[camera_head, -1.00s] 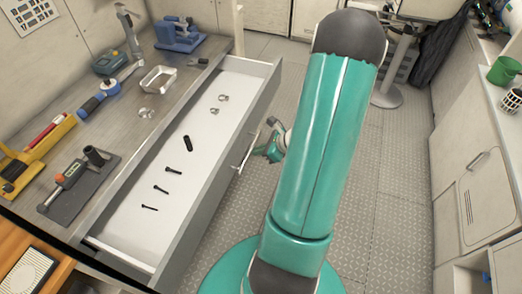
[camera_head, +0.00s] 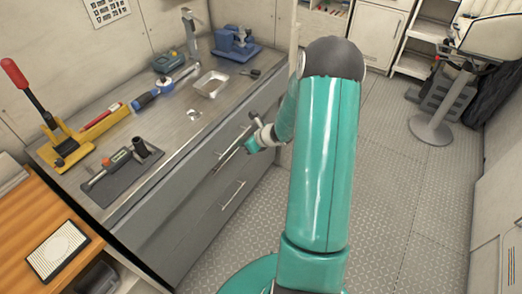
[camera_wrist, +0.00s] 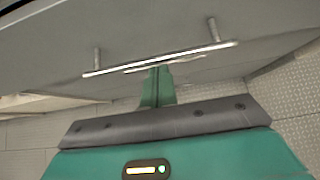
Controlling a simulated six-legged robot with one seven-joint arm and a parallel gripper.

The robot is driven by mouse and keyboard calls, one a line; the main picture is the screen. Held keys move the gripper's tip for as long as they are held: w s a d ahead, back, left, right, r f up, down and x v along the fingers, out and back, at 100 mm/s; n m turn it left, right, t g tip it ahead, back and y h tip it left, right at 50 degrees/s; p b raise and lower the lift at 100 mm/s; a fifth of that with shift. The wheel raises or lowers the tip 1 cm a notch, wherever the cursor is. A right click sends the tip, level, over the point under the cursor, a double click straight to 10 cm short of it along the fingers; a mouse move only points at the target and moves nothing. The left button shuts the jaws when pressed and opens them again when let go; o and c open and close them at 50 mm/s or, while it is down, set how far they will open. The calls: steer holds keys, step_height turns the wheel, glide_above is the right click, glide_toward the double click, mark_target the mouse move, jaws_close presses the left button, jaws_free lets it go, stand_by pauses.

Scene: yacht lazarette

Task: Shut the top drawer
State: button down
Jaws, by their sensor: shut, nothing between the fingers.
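The top drawer (camera_head: 178,188) is a long grey front under the counter edge in the head view. Its inside is not visible and its front looks in line with the cabinet. Its bar handle (camera_head: 226,157) runs along the front; the handle also spans the wrist view (camera_wrist: 110,69) on two posts. My gripper (camera_head: 251,146) is at the right part of this handle. In the wrist view my green fingers (camera_wrist: 158,80) are together and empty, with their tips at the bar. Exact contact cannot be told.
A lower drawer handle (camera_head: 233,195) sits below. The counter (camera_head: 185,140) carries a yellow tool (camera_head: 65,150), a blue vise (camera_head: 236,45) and a metal tray (camera_head: 210,84). The patterned floor (camera_head: 390,190) to the right is clear. A white seat (camera_head: 490,35) on a pedestal stands far right.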

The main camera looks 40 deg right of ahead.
mark_target(228, 137)
steer(key=w, duration=0.1)
steer(key=w+a, duration=0.1)
steer(key=w, duration=0.2)
steer(key=shift+w+a, duration=0.2)
steer(key=shift+a, duration=0.1)
steer(key=shift+w+a+r, duration=0.1)
steer(key=shift+w+a, duration=0.05)
steer(key=shift+w, duration=0.1)
steer(key=shift+w, duration=0.15)
